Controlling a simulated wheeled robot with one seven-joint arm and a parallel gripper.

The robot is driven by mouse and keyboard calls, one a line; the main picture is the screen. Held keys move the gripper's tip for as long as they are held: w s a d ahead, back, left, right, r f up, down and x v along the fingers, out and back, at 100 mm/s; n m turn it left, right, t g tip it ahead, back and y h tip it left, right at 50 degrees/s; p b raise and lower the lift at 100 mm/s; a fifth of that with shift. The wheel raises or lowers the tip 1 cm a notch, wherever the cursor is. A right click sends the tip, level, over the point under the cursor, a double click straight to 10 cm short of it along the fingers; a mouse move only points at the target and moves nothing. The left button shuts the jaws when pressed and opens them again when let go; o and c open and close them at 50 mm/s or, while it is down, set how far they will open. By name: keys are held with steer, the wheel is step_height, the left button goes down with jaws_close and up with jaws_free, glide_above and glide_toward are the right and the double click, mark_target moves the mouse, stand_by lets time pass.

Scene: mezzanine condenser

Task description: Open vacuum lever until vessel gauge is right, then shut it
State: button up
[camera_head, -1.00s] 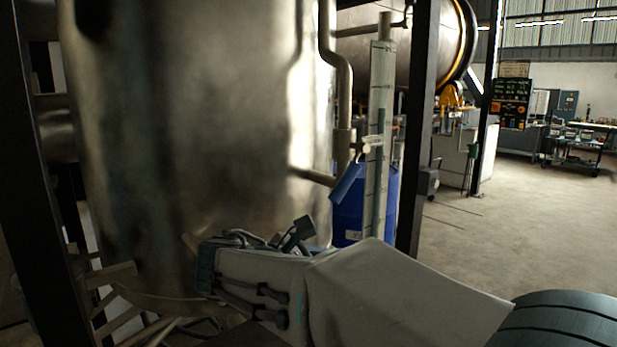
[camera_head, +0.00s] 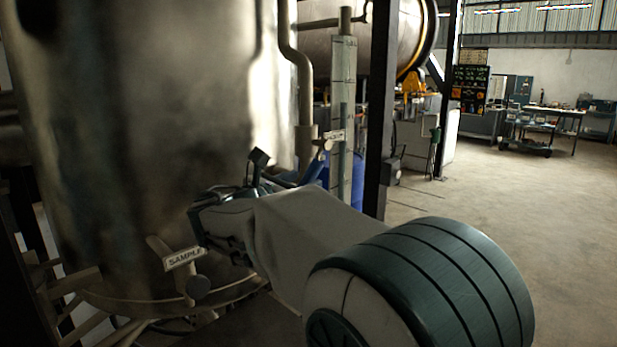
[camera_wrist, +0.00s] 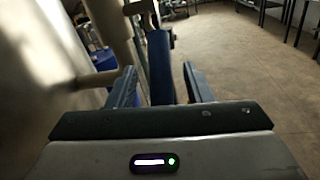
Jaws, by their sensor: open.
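A blue lever (camera_head: 314,168) hangs at a slant below a small tagged valve (camera_head: 328,142) on the pipework beside the large metal vessel (camera_head: 150,120). In the wrist view the blue lever (camera_wrist: 160,65) stands between my two finger tips, with a visible gap on each side. My gripper (camera_wrist: 158,76) is open and holds nothing. In the head view my forearm hides most of the fingers. A tall pale scale (camera_head: 344,100) with marks stands behind the lever; its reading is too small to make out.
A dark post (camera_head: 380,110) stands just right of the scale. A blue drum (camera_wrist: 101,62) is behind the pipe. A valve with a SAMPLE tag (camera_head: 184,258) sticks out low on the vessel, near my arm. Open floor (camera_head: 520,210) lies to the right.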

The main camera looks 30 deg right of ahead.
mark_target(303, 181)
steer(key=shift+x, duration=1.6)
jaws_close()
